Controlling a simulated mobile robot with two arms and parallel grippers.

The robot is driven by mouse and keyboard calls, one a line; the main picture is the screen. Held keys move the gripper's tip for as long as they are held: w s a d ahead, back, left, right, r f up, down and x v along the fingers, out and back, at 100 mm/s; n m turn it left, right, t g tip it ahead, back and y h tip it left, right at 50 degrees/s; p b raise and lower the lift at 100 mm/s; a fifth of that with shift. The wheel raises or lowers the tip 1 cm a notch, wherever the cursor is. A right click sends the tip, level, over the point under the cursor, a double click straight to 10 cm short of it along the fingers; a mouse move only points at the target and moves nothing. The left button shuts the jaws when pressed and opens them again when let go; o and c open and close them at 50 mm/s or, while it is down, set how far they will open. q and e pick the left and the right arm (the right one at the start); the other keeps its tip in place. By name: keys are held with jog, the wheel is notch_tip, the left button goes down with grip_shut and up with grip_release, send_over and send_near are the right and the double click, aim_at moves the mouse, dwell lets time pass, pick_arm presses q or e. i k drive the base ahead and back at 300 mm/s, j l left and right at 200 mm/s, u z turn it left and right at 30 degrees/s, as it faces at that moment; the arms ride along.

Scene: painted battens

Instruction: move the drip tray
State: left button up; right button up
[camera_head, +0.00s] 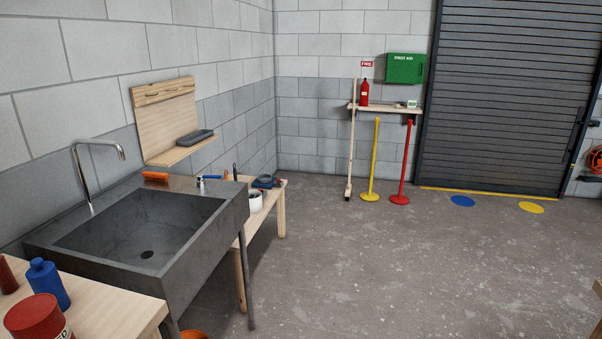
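A small dark grey tray (195,137), which looks like the drip tray, lies on the wooden wall shelf (172,155) above the back of the sink. It sits near the shelf's right end. Its inside is too small to make out. Neither of my grippers shows in the head view.
A grey sink (180,278) with a tap (88,175) stands along the left wall. A wooden bench (271,205) holding a white pot (255,201) stands beyond it. Bottles stand on a near-left table (105,305). Yellow (374,160) and red (405,160) posts stand behind. The middle floor is clear.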

aim_at(196, 137)
jog(key=i+l+z, duration=0.15)
jog(key=i, duration=0.75)
jog(key=i+l+z, duration=0.1)
jog(key=i, duration=0.85)
jog(key=i+j+u, duration=0.1)
jog(key=i+u, duration=0.75)
jog(key=i+l+u, duration=0.15)
jog(key=i+u, duration=0.3)
jog(key=k, duration=0.1)
